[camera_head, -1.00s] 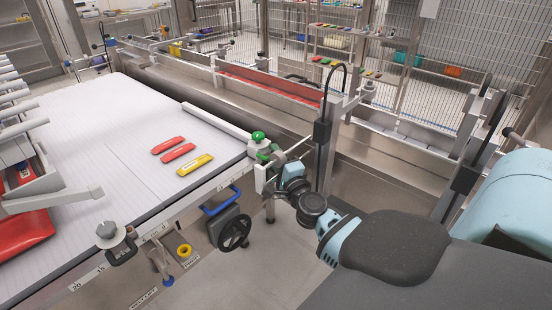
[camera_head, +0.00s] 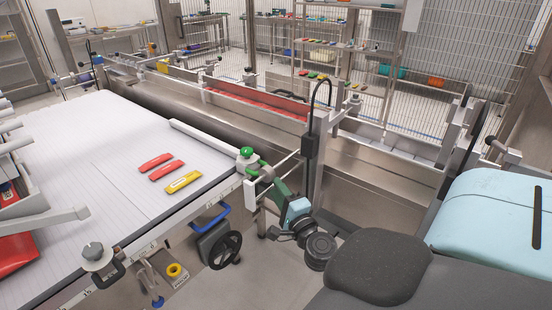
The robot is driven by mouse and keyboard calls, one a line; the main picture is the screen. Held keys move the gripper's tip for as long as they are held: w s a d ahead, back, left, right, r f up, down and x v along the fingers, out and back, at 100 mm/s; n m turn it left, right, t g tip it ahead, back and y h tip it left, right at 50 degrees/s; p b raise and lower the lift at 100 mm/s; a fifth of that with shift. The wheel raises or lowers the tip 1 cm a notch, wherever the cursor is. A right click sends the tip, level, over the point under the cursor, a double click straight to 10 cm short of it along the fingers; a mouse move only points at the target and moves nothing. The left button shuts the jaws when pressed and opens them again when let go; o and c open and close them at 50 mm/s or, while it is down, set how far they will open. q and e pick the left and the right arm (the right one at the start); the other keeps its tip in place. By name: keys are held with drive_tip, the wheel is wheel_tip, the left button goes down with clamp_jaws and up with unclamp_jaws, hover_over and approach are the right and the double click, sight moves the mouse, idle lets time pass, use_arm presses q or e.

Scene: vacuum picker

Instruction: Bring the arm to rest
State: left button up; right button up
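My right arm comes in from the lower right, with a dark rounded cover and a light blue wrist part. My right gripper (camera_head: 273,184) is at the far end of this arm, by the front right corner of the white conveyor (camera_head: 90,150). Its fingers are small and mixed up with the green and grey parts there, so I cannot tell whether they are open or shut. It is clear of the packets. Two red packets (camera_head: 167,171) and one yellow packet (camera_head: 183,182) lie flat on the conveyor. My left gripper is not in view.
A green-topped knob (camera_head: 246,152) stands at the conveyor corner, close to my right gripper. A black handwheel (camera_head: 221,250) is below the edge. A metal channel with a red strip (camera_head: 258,99) runs behind. Shelves and a mesh fence stand at the back.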

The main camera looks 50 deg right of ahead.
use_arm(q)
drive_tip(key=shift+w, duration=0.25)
use_arm(e)
drive_tip(key=s+a+f+n+g+y+p, duration=0.2)
drive_tip(key=s+a+f+n+y, duration=0.2)
drive_tip(key=s+a+f+n, duration=0.3)
drive_tip(key=s+a+f+n+g+y+p, duration=0.1)
drive_tip(key=s+a+f+n+g+y, duration=0.1)
drive_tip(key=s+a+f+n+y, duration=0.5)
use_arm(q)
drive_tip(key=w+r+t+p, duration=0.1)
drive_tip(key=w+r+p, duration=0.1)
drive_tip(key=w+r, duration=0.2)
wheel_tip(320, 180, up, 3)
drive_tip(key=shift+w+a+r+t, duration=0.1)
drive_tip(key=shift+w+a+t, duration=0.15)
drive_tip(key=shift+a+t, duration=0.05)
use_arm(e)
drive_tip(key=s+a+f+n+g+h, duration=0.1)
drive_tip(key=s+a+f+n+g, duration=0.2)
drive_tip(key=s+a+n, duration=0.2)
drive_tip(key=s+a+f+n+g+h, duration=0.1)
drive_tip(key=s+a+f+n+g, duration=0.2)
drive_tip(key=s, duration=0.9)
drive_tip(key=a+n, duration=0.2)
drive_tip(key=shift+a+h, duration=0.3)
drive_tip(key=shift+h, duration=0.1)
drive_tip(key=shift+s, duration=0.15)
